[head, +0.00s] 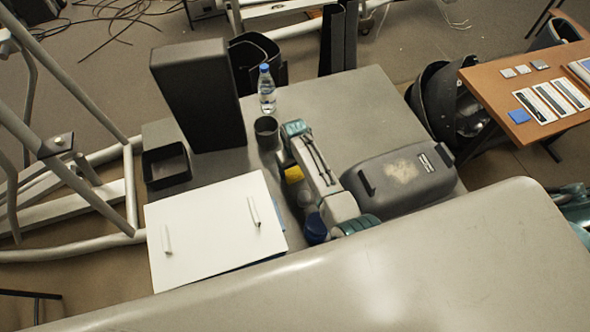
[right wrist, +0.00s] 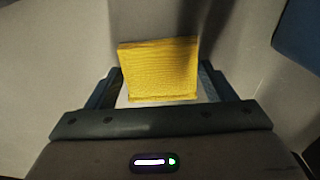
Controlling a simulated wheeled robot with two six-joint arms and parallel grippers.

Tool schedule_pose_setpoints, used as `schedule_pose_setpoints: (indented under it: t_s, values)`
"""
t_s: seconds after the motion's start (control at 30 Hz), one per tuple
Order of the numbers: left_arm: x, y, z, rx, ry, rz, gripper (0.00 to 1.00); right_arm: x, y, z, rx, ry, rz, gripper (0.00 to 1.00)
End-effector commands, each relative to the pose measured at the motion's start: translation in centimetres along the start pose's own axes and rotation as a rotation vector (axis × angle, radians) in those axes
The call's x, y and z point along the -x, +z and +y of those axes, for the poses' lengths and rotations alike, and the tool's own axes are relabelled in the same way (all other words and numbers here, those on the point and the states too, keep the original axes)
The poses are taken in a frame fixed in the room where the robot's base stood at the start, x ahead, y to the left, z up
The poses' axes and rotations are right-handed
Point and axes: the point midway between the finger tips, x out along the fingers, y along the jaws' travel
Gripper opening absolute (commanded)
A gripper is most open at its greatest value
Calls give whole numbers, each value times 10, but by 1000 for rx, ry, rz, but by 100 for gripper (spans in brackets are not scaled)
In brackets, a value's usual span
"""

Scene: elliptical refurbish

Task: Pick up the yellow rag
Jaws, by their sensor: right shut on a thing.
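In the right wrist view the rag (right wrist: 160,70) is a folded, ribbed yellow piece between the two fingers. My right gripper (right wrist: 160,80) is shut on it. In the head view this gripper (head: 288,168) is mostly hidden behind my own forearm. I cannot tell whether the rag touches the tabletop. My left gripper is not in view.
On the grey table (head: 375,105) stand a dark cup (head: 266,131), a water bottle (head: 266,92), a tall dark block (head: 198,97), a black open box (head: 167,165), a white board with handles (head: 208,215) and a grey case (head: 400,178). A blue item (head: 315,229) is near my arm.

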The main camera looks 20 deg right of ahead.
Motion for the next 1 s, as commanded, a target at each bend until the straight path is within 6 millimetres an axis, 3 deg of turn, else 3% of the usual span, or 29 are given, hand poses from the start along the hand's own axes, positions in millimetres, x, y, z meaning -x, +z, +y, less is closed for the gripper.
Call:
schedule_pose_setpoints:
  t_s: [0.27,0.7,1.0]
  values:
    - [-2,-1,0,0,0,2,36,10,-1,0,0,0,2,54]
    - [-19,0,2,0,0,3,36,82,-1,0,0,0,4,54]
    - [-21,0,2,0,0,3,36,100,0,0,0,0,0,54]
